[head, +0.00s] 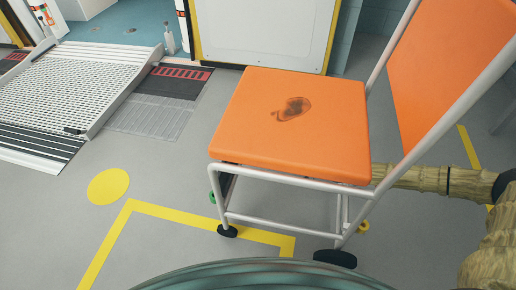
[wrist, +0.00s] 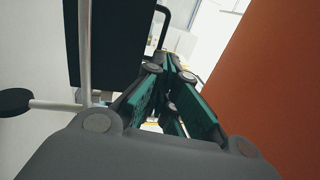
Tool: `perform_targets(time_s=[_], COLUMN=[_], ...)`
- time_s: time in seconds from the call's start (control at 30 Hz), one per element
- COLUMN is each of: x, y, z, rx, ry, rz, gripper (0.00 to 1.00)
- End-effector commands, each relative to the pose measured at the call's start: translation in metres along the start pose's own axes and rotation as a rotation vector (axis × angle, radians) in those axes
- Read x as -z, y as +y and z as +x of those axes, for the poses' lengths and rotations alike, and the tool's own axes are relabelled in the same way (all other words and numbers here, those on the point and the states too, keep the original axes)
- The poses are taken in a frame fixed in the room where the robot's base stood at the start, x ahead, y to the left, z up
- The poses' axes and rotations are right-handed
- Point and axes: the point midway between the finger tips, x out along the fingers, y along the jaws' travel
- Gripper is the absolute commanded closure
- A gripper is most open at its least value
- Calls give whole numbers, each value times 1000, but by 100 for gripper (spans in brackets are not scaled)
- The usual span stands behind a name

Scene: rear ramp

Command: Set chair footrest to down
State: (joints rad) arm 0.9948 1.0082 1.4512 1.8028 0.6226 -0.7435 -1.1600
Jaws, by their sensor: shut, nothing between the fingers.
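The chair (head: 300,118) has an orange seat with a dark stain, an orange backrest at the right and a pale tube frame on dark wheels. I cannot make out its footrest for certain; a dark part (head: 226,184) shows under the seat's left edge. My arm reaches in from the right behind the backrest, and the chair hides my gripper in the head view. In the wrist view my gripper (wrist: 170,68) has its green-padded fingers together and empty. A black panel (wrist: 108,40) is at its left, close by, and an orange surface (wrist: 270,80) at its right. I cannot tell whether it touches either.
A pale tube with a black round end (wrist: 12,102) is left of my gripper. In the head view a metal ramp (head: 80,85) lies at the upper left. Yellow markings (head: 160,212) cross the grey floor, which is clear left of the chair. A white cabinet (head: 262,32) stands behind.

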Motion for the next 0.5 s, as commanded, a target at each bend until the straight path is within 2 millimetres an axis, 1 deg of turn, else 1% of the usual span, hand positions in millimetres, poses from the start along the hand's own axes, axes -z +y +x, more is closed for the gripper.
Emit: perform_targets(time_s=[0.2, 0.5], x=[-1, -2], y=[4, 4], z=[32, 83], rx=[2, 2], ry=[-4, -5], rz=[0, -1], gripper=[100, 100])
